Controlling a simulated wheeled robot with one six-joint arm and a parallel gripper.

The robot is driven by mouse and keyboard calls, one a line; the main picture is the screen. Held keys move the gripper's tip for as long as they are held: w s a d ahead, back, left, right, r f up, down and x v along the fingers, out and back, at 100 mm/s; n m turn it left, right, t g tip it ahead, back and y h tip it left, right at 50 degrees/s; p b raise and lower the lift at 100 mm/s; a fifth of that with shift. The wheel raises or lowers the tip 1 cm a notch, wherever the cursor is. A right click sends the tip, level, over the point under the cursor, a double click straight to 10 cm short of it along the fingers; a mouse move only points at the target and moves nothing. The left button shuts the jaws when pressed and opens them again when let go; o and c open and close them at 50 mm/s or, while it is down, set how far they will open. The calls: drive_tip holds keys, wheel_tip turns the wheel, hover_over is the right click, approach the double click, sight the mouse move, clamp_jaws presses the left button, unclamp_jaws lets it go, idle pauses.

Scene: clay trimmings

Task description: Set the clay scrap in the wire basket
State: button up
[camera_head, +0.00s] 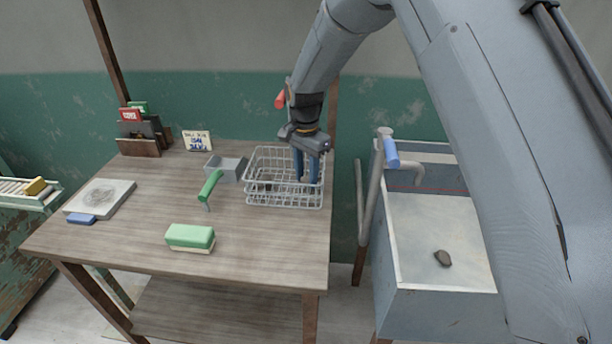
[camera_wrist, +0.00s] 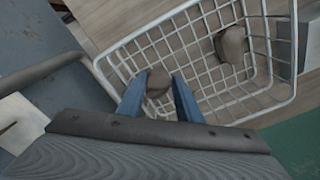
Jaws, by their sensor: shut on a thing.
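The wire basket (camera_head: 254,194) stands at the right end of the wooden table; in the wrist view its white wire rim (camera_wrist: 165,18) shows close up. My gripper (camera_head: 306,178) reaches down into the basket at its right side. In the wrist view my gripper (camera_wrist: 160,78) has its two blue fingers shut on a brown-grey clay scrap (camera_wrist: 158,84), inside the rim; whether it touches the basket floor I cannot tell. A second clay scrap (camera_wrist: 230,45) lies in the basket, apart from the fingers. Another clay scrap (camera_head: 443,258) lies in the sink.
The sink (camera_head: 420,217) with a blue-handled tap (camera_head: 391,153) is right of the table. A grey box (camera_head: 232,168) sits just left of the basket. A green-handled tool (camera_head: 210,187) and a green-topped block (camera_head: 190,236) lie further left and forward.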

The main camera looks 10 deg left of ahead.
sight(306, 178)
drive_tip(key=shift+g, duration=0.3)
drive_tip(key=shift+c, duration=0.2)
drive_tip(key=shift+f+p, duration=0.35)
drive_tip(key=shift+f, duration=0.45)
drive_tip(key=o, duration=0.8)
drive_tip(key=shift+o, duration=0.2)
wheel_tip(306, 178, up, 8)
drive_tip(key=shift+f+b, duration=0.2)
drive_tip(key=shift+b, duration=0.7)
